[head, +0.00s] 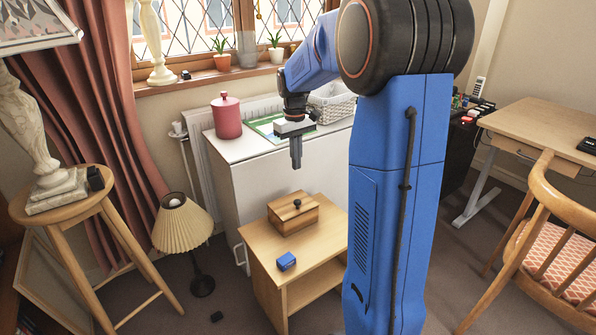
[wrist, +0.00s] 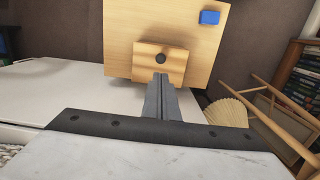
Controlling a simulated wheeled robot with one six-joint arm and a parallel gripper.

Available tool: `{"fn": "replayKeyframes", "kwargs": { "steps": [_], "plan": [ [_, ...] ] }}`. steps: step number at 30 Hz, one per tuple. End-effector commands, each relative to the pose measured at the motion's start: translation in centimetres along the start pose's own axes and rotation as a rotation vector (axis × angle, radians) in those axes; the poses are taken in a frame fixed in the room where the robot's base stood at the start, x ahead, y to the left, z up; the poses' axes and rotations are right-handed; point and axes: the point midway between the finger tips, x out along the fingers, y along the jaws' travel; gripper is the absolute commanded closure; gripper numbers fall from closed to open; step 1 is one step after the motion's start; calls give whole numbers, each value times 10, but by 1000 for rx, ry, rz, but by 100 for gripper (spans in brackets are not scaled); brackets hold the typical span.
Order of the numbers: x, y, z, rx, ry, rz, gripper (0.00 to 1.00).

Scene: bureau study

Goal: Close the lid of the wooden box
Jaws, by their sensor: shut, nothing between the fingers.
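The wooden box (head: 293,212) sits on a small light-wood side table (head: 262,240). Its lid, with a dark round knob (head: 297,203), appears to lie down on the box. The box also shows in the wrist view (wrist: 175,66), with its knob (wrist: 160,59) facing the camera. My gripper (head: 296,164) is above the box in the head view, pointing down, its fingers together and apart from the box. In the wrist view the shut fingers (wrist: 160,84) point toward the box's near edge. The far side of the box is hidden.
A small blue box (head: 286,261) stands on the side table's front part. A white cabinet (head: 240,165) behind bears a pink canister (head: 226,116) and a white basket (head: 333,103). A pleated lamp (head: 182,226) stands left. A chair (head: 550,230) and desk (head: 540,128) are right.

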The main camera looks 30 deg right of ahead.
Motion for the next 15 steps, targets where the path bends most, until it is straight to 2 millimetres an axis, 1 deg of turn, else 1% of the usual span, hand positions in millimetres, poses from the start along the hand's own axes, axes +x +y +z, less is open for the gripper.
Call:
{"fn": "replayKeyframes", "kwargs": {
  "steps": [15],
  "plan": [
    [89, 0, 1, -1, -2, -1, 100]
  ]
}}
